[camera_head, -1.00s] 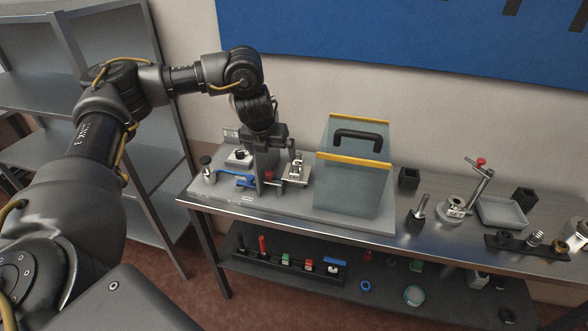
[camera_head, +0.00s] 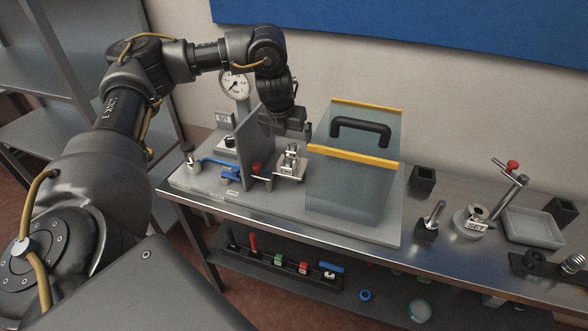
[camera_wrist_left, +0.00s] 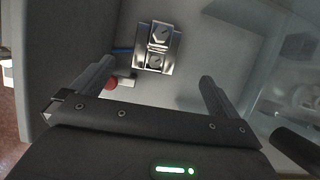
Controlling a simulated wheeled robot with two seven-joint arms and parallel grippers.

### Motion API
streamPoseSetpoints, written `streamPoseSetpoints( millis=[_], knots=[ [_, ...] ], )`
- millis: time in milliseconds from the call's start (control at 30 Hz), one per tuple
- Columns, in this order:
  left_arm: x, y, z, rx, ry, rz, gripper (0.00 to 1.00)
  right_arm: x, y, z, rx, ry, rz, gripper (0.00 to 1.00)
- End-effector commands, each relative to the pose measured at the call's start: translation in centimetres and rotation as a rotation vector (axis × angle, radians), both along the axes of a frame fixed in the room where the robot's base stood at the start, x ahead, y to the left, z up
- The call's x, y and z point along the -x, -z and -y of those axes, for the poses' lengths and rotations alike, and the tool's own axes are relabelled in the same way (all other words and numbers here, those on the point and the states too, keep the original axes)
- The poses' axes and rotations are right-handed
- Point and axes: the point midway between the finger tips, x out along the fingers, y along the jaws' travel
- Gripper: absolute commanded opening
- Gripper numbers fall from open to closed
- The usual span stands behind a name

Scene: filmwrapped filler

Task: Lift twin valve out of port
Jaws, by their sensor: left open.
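The twin valve (camera_head: 290,155) is a small silvery metal block on a light plate, between the grey upright panel and the clear cover. My right gripper is not in view.
A grey upright panel (camera_head: 256,145) stands close left of the valve. A clear cover (camera_head: 350,190) with yellow edges and a black handle (camera_head: 360,131) stands close right. A gauge (camera_head: 236,85) stands behind.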

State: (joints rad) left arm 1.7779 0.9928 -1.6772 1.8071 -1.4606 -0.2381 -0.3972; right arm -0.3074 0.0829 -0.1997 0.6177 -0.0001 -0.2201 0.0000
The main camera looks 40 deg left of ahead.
Motion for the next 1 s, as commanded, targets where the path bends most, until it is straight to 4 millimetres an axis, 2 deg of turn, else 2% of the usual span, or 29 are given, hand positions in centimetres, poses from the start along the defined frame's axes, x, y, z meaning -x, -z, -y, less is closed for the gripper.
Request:
streamPoseSetpoints(
  millis=[67, 233, 467, 700, 800, 1000],
  knots=[
    [0.1, 1.6, -0.1, -0.001, -0.001, 0.0, 1.0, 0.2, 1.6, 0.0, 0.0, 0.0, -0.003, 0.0],
    [0.1, 3.1, -0.1, 0.0, -0.002, 0.0, 1.0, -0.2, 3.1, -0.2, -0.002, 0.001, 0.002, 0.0],
    [0.0, 3.3, 0.0, 0.0, -0.001, 0.0, 1.0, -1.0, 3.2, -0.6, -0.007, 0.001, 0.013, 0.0],
    [-1.1, 6.3, -0.4, 0.001, -0.001, -0.004, 1.0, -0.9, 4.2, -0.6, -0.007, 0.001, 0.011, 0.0],
    [-1.6, 7.4, -0.6, 0.001, 0.0, -0.003, 1.0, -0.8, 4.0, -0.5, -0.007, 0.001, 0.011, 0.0],
    [-2.1, 8.3, -0.8, -0.001, 0.002, 0.0, 1.0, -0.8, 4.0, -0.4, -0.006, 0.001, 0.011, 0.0]
  ],
)
